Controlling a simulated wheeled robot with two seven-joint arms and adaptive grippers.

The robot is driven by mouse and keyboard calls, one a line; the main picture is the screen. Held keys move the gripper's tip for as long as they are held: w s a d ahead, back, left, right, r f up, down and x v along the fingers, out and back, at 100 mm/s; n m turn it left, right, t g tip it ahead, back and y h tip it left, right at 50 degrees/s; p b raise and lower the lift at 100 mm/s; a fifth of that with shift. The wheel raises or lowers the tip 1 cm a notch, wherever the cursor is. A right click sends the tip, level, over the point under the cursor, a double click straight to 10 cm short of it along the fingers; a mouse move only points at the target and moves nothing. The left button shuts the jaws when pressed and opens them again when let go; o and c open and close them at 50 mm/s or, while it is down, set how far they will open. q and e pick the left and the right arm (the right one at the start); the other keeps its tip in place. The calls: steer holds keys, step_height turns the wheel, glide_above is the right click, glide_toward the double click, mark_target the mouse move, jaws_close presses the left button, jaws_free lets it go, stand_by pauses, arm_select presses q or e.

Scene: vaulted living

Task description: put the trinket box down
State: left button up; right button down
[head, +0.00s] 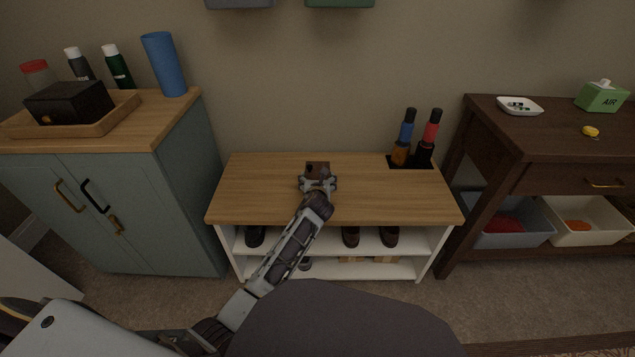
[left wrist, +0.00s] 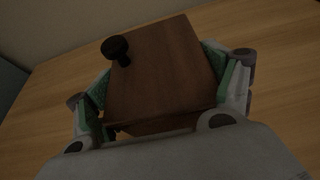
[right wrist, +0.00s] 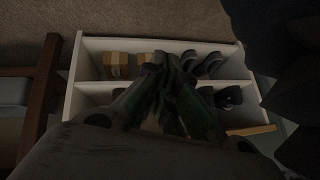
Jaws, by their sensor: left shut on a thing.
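The trinket box (head: 317,168) is a small dark brown wooden box with a black knob. In the left wrist view the box (left wrist: 165,70) fills the space between the fingers. My left gripper (head: 318,183) is shut on it, with green finger pads (left wrist: 160,90) against two opposite sides. The box is at or just over the wooden top of the shoe bench (head: 260,190); I cannot tell if its underside touches. My right gripper (right wrist: 175,100) shows only in the right wrist view, in front of the bench shelves, with nothing seen between its fingers; its opening is unclear.
A blue-grey cabinet (head: 150,210) stands left, a dark table (head: 520,140) right.

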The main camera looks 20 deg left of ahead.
arm_select(q)
steer(key=shift+r, duration=0.15)
